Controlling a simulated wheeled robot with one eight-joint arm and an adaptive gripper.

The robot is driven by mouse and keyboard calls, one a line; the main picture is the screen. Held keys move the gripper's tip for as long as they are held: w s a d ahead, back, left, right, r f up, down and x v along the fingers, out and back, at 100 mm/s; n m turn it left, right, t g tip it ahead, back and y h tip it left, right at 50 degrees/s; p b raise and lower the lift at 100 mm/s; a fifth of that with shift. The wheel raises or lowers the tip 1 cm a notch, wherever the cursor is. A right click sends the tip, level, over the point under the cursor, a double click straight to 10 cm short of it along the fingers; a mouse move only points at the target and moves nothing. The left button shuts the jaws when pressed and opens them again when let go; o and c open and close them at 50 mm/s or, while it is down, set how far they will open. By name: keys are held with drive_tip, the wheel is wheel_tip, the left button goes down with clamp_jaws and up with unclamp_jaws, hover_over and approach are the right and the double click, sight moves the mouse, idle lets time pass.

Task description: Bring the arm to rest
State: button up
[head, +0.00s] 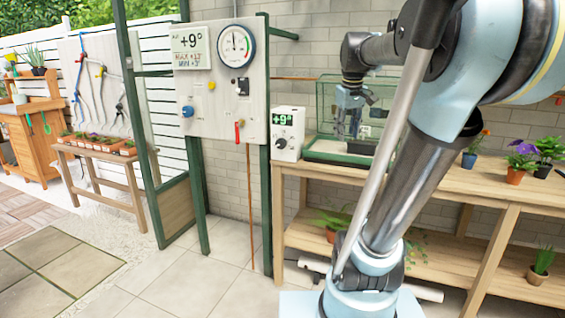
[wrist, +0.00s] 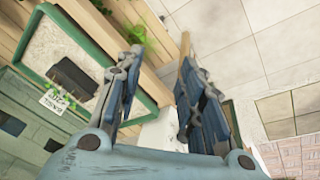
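My gripper (head: 347,122) hangs from my arm above the right-hand bench, in front of or over the green-framed clear case (head: 322,98); I cannot tell which from the head view. In the wrist view my gripper (wrist: 160,70) shows two blue-grey fingers spread apart, with nothing between them. My arm bends over in the right half of the head view and is not folded in.
The wooden bench (head: 508,195) carries a white box with a +9° display (head: 287,134) and potted flowers (head: 519,160). The wrist view shows a green-rimmed tray (wrist: 112,58) with a dark block (wrist: 72,76) and a white tag (wrist: 55,101). Paved floor (head: 190,280) is clear at left.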

drive_tip(key=s+a+f+m, duration=0.1)
drive_tip(key=s+f, duration=0.9)
drive_tip(key=f, duration=0.3)
drive_tip(key=s+a+f+m, duration=0.1)
drive_tip(key=s+f+m, duration=0.1)
drive_tip(key=s+f, duration=0.8)
wheel_tip(320, 180, down, 3)
drive_tip(key=shift+s+a+m+g, duration=0.15)
drive_tip(key=shift+a+m+g, duration=0.15)
drive_tip(key=shift+g, duration=0.1)
drive_tip(key=shift+w+f, duration=0.2)
drive_tip(key=shift+w, duration=0.3)
